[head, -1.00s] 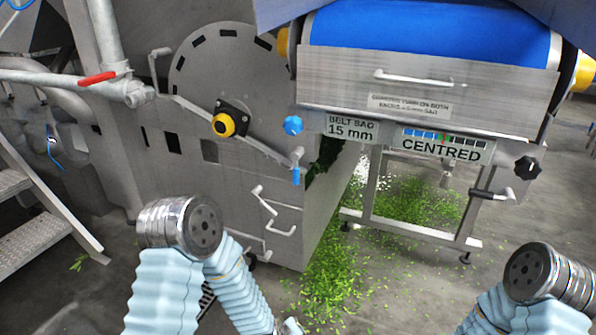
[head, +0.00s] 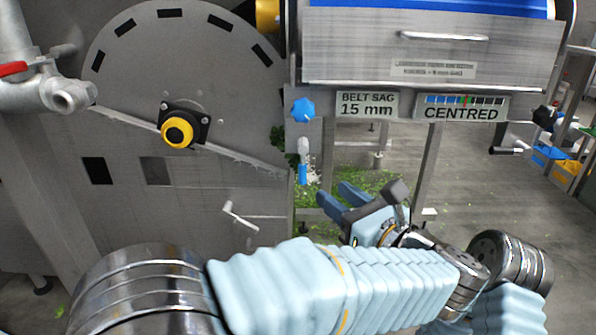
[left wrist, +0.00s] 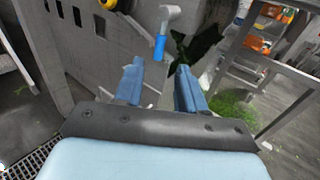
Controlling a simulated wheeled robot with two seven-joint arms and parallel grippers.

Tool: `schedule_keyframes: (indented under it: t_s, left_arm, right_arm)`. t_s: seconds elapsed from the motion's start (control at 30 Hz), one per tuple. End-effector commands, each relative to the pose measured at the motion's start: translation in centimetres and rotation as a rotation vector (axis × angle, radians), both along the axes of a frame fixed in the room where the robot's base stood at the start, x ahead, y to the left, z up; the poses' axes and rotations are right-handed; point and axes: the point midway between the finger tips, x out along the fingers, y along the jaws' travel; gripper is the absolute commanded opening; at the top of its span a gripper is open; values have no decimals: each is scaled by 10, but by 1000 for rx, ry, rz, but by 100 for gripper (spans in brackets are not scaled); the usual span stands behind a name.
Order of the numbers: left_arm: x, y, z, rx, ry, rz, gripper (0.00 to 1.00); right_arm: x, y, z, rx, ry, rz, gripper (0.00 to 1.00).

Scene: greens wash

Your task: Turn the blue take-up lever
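The blue take-up lever (head: 303,174) hangs down below the blue star knob (head: 303,110), at the right edge of the machine with the big round disc. It has a grey metal upper part and a blue grip. My right gripper is not in view.
Signs read BELT SAG 15 mm (head: 367,105) and CENTRED (head: 461,108). A black knob (head: 545,117) and a crank handle (head: 508,150) are at the right. A bent handle (head: 240,216) sticks out of the panel below the lever. Green scraps (head: 375,182) litter the floor.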

Motion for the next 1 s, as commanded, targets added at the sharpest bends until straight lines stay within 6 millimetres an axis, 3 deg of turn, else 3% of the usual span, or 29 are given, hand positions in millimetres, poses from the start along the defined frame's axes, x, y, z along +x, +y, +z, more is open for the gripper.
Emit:
schedule_keyframes:
  t_s: [0.3, 0.5, 0.9, 1.0]
  left_arm:
    - [61, 42, 0, 2, 1, 3, 40]
    - [86, 57, 0, 2, 2, 0, 40]
    - [94, 63, -1, 3, 2, -1, 40]
    - [94, 63, -1, 3, 2, -2, 26]
  right_arm:
    - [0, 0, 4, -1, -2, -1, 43]
    - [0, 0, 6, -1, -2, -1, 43]
    - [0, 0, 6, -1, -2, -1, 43]
    - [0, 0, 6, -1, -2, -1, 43]
